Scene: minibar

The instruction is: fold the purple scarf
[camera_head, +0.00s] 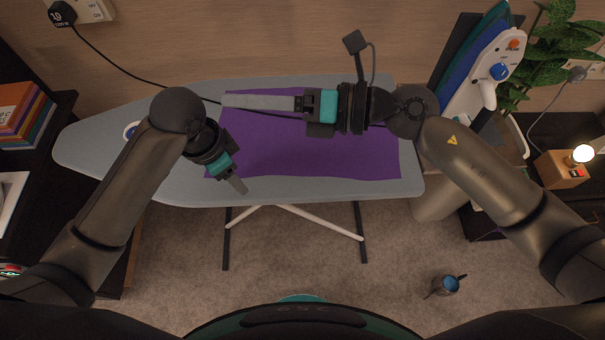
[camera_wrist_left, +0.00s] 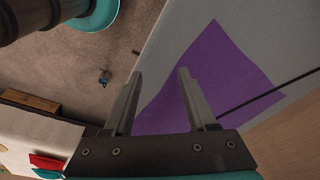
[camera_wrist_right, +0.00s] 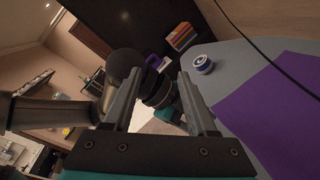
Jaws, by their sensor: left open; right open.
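The purple scarf (camera_head: 310,152) lies flat and spread out on the grey ironing board (camera_head: 90,150). It also shows in the left wrist view (camera_wrist_left: 225,75) and in the right wrist view (camera_wrist_right: 275,115). My right gripper (camera_head: 228,101) is open and reaches left over the scarf's far edge, hiding part of it. My left gripper (camera_head: 243,188) is open near the scarf's near left corner. Its fingers show apart in the left wrist view (camera_wrist_left: 158,85), with nothing between them. Neither gripper holds the scarf. The right gripper's height above the cloth is hard to tell.
A black cord (camera_head: 130,75) runs from the wall socket across the board and over the scarf. A blue-and-white round object (camera_wrist_right: 203,64) stands on the board's left part. An upright iron-like device (camera_head: 490,75) stands at the right. A mug (camera_head: 447,286) is on the floor.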

